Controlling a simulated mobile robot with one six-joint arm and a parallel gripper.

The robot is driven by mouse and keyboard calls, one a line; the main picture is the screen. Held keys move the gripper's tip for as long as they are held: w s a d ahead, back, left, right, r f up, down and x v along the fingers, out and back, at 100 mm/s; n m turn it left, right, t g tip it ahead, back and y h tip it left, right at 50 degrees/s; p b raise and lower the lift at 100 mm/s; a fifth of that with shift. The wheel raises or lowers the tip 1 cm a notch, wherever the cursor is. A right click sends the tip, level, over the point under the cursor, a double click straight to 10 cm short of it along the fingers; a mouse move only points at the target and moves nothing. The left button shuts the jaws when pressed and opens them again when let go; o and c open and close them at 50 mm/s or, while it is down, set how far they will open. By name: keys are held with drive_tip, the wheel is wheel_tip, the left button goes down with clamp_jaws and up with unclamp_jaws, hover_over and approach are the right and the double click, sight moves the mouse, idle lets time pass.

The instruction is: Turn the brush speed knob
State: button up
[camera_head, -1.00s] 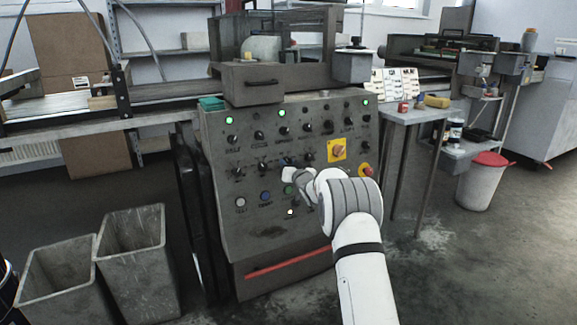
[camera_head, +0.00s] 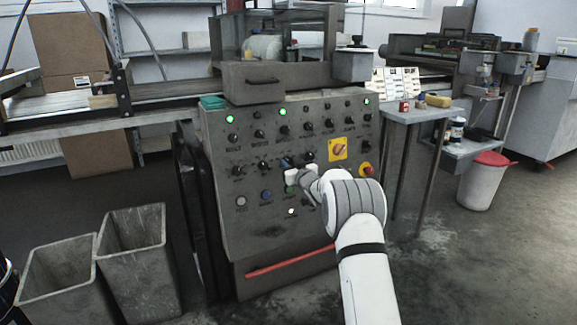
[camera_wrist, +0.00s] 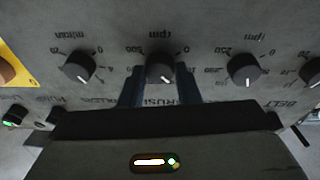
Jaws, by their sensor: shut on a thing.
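The brush speed knob (camera_wrist: 161,66) is a round dark knob on the grey control panel (camera_head: 265,222). It sits mid-picture in the upside-down wrist view, with an rpm scale and a partly hidden label reading "RUSH". My gripper (camera_wrist: 159,84) has one dark blue finger on each side of the knob and is shut on it. In the head view my gripper (camera_head: 286,163) reaches the panel's middle knob row and hides the knob there. The knob's exact pointer angle cannot be read.
Similar knobs flank it closely in the wrist view: one (camera_wrist: 80,67) on the left, one (camera_wrist: 243,69) on the right. A yellow switch plate (camera_head: 337,149) is to the right. Round buttons, such as a blue one (camera_head: 266,195), lie below. Grey bins (camera_head: 135,260) stand at left.

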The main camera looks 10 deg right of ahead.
drive_tip(key=n+y, duration=0.1)
drive_tip(key=n, duration=0.3)
drive_tip(key=shift+n, duration=0.3)
drive_tip(key=n, duration=0.2)
drive_tip(key=n+g+y, duration=0.1)
drive_tip(key=n, duration=0.2)
drive_tip(key=shift+w+d+y, duration=0.1)
drive_tip(key=shift+y, duration=0.2)
drive_tip(key=n+g+p, duration=0.1)
drive_tip(key=n, duration=0.5)
drive_tip(key=shift+r+y+p, duration=0.1)
drive_tip(key=shift+y+p, duration=0.2)
drive_tip(key=shift+y, duration=0.1)
drive_tip(key=shift+n+g, duration=0.5)
drive_tip(key=shift+n, duration=1.2)
drive_tip(key=shift+p, duration=0.3)
drive_tip(key=o, duration=0.7)
drive_tip(key=shift+o, duration=1.3)
drive_tip(key=shift+d, duration=0.1)
